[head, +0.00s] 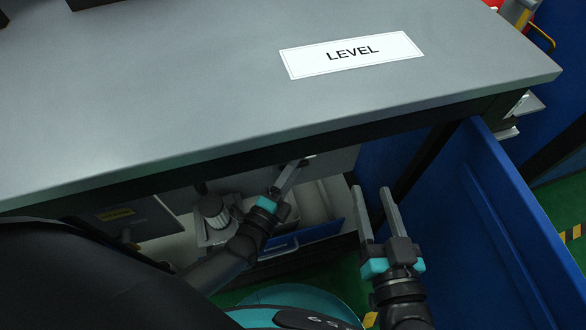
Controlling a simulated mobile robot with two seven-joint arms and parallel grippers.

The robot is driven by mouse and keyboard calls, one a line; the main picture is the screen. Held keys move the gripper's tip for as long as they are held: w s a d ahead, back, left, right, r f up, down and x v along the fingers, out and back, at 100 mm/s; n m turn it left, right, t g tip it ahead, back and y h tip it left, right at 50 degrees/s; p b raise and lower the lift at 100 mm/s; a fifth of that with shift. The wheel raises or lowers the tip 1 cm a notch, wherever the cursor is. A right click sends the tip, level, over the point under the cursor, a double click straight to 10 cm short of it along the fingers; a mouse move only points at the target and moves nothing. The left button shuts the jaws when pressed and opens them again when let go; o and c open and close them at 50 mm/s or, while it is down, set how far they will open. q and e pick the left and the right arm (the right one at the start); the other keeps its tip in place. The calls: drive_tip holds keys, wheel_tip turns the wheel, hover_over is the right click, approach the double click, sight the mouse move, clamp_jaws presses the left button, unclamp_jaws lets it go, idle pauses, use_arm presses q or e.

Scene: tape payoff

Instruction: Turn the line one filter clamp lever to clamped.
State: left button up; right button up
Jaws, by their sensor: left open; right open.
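My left gripper (298,165) reaches in under the front edge of the grey worktop, its fingers pointing up and right. It is open; the fingers overlap in this view, and a small pale piece shows at their tips. My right gripper (374,190) is open and empty, fingers pointing up, in front of the open space under the worktop. A ribbed grey cylinder (215,212) with a small dark part above it sits under the worktop, left of my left gripper. I cannot tell which part is the line one filter clamp lever, or its position.
The grey worktop (190,90) fills the upper view and bears a white LEVEL label (352,54). A blue panel (480,220) stands close at the right of my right gripper. A grey box (135,218) with a yellow label is at the lower left.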

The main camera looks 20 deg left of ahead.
use_arm(q)
drive_tip(key=shift+c, duration=0.3)
clamp_jaws()
idle(1.1)
